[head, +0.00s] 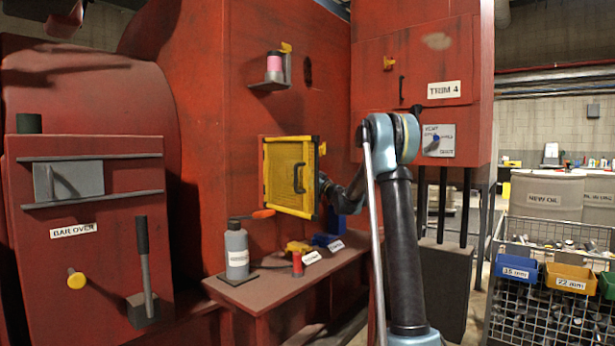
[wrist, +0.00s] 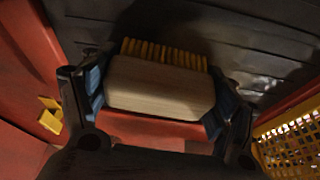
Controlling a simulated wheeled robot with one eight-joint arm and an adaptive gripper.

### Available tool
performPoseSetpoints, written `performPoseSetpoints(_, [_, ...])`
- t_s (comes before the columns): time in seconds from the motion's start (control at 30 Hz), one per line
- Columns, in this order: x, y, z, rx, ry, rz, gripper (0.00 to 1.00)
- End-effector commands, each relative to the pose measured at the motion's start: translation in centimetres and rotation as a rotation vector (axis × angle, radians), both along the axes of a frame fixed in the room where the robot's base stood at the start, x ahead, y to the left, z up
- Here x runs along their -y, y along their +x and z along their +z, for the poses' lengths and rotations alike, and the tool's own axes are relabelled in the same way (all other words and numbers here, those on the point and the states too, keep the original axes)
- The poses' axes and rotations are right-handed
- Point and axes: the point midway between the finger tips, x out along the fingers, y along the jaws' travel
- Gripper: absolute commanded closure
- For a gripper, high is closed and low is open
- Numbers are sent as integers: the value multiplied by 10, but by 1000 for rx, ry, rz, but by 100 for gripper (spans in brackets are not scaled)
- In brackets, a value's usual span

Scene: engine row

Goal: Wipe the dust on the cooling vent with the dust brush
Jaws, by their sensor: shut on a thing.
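My gripper (wrist: 157,97) is shut on the dust brush (wrist: 158,88), with its blue finger pads at both ends of the pale block. The yellow bristles point away from me, toward a dark grey surface (wrist: 265,45) with faint ridges and pale smudges. This may be the cooling vent; I cannot tell whether the bristles touch it. In the head view, a yellow mesh guard (head: 284,182) with a black handle stands at the red engine wall. My arm reaches just right of it, and the brush and fingertips are hidden. The mesh also shows at the right of the wrist view (wrist: 292,145).
Below the guard, a red ledge (head: 265,290) holds a grey bottle (head: 237,250), a small red and yellow item (head: 298,259) and a blue holder (head: 327,240). A small shelf (head: 270,86) with a pink item is above. A wire cart (head: 545,290) stands at right.

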Motion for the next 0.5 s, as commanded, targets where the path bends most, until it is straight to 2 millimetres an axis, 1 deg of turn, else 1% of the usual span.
performPoseSetpoints(0.03, [-4, -3, 0, 1, -2, 4, 40])
performPoseSetpoints(0.3, [-15, -19, 0, 0, -1, 4, 40])
performPoseSetpoints(0.5, [-21, -28, 0, 0, -1, 3, 41])
